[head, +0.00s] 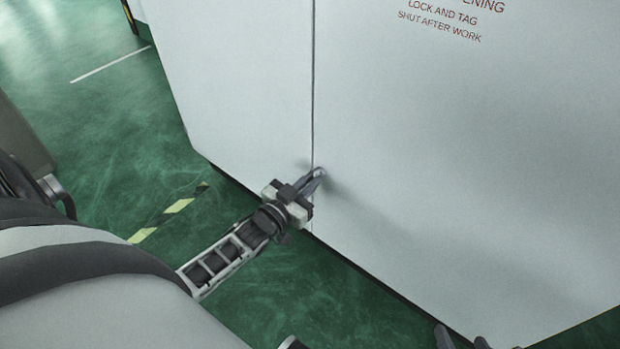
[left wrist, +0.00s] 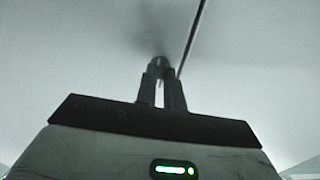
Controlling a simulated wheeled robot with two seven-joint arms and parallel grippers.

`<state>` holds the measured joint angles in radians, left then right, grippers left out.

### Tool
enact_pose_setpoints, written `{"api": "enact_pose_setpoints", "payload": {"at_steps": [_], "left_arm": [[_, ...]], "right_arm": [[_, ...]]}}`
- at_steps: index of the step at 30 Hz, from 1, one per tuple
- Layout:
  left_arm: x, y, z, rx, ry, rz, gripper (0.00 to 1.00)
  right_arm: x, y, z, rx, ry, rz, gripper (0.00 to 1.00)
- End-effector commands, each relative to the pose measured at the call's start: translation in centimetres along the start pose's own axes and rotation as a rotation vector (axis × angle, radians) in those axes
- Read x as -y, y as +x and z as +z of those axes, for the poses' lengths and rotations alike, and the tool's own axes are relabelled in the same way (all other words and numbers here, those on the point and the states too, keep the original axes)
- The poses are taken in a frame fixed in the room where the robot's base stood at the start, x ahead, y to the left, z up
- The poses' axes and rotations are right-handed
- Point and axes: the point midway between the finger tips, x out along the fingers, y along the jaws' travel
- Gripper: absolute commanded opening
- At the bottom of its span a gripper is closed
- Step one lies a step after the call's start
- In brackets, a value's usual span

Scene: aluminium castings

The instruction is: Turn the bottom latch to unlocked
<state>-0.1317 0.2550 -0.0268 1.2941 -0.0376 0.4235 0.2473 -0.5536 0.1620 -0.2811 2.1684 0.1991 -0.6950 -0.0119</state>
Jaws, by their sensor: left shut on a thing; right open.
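The bottom latch (head: 320,171) is a small grey metal piece on the pale cabinet front, close beside the vertical door seam. My left gripper (head: 313,181) reaches it from the lower left and is shut on it. In the left wrist view the dark fingers of my left gripper (left wrist: 162,74) close around the small round end of the latch (left wrist: 160,61). The fingers hide most of the latch, so I cannot tell its angle. My right gripper (head: 463,340) shows only its fingertips at the bottom edge, apart and empty, low in front of the cabinet.
The large pale cabinet (head: 450,150) fills the right side, with red warning text high on its door. The green floor (head: 110,110) at left is mostly clear, with a yellow and black striped line (head: 170,213). The seam (left wrist: 190,40) runs beside the latch.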

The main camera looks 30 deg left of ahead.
Motion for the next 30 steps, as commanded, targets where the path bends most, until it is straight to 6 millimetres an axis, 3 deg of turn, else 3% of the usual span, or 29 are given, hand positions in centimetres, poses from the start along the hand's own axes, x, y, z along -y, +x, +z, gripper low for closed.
{"api": "enact_pose_setpoints", "payload": {"at_steps": [19, 21, 22, 30], "left_arm": [[0.03, 0.04, -0.04, -0.001, -0.053, 0.0, 0.0], [0.03, 0.04, -0.04, -0.001, -0.052, 0.0, 0.27], [0.03, 0.03, -0.04, -0.001, -0.052, 0.0, 0.32], [0.01, -0.03, -0.03, -0.001, -0.051, 0.0, 0.32]], "right_arm": [[-0.08, -0.01, 0.21, 0.013, 0.002, 0.003, 0.56], [-0.08, -0.01, 0.21, 0.013, 0.002, 0.003, 0.56], [-0.08, -0.01, 0.21, 0.013, 0.002, 0.003, 0.56], [-0.08, -0.03, 0.17, 0.012, 0.003, 0.003, 0.56]]}}
